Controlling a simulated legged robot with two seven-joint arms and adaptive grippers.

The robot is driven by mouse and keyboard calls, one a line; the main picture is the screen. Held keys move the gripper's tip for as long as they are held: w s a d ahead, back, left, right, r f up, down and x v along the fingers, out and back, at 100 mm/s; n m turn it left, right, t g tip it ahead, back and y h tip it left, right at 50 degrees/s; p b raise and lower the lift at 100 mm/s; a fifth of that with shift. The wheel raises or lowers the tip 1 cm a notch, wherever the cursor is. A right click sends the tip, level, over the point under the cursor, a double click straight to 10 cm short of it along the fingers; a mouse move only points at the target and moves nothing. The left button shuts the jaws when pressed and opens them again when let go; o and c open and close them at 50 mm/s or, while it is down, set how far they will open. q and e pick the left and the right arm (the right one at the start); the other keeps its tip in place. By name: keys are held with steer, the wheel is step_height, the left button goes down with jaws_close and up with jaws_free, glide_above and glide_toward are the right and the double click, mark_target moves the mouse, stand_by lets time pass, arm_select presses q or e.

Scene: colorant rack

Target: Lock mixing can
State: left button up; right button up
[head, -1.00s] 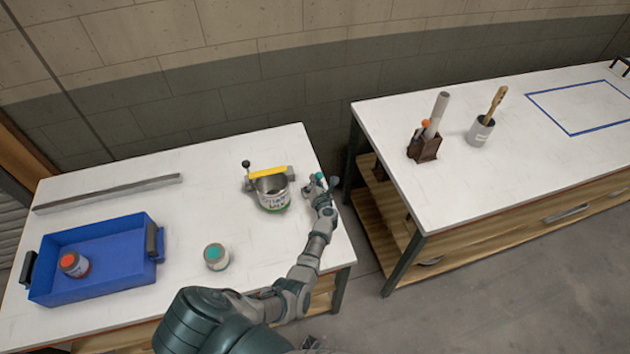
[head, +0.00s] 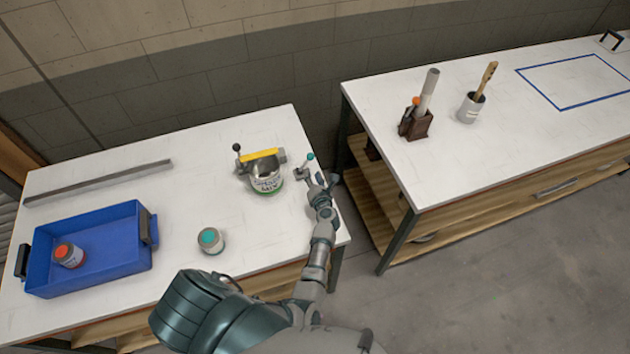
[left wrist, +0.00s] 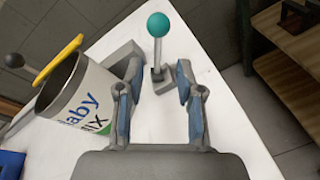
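The mixing can (head: 266,181), a grey can with a white label and green lower edge, stands in a clamp holder with a yellow bar (head: 260,153). A black-knobbed lever (head: 237,148) is at its left, and a lever with a teal ball knob (head: 310,157) at its right. In the left wrist view the can (left wrist: 82,92) is at left and the teal knob (left wrist: 158,26) stands upright on its stem, beyond the fingers. My left gripper (head: 319,181) is open; its fingers (left wrist: 157,85) flank the lever's base in that view, with no clear contact. My right gripper is not in view.
A teal-lidded jar (head: 210,240) stands on the table's front part. A blue tray (head: 100,268) with a red-lidded jar (head: 68,255) is at left, a grey bar (head: 98,183) behind it. A second table (head: 480,150) stands right, across a gap.

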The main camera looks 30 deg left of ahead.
arm_select(q)
steer(key=v, duration=0.3)
steer(key=shift+w, duration=0.1)
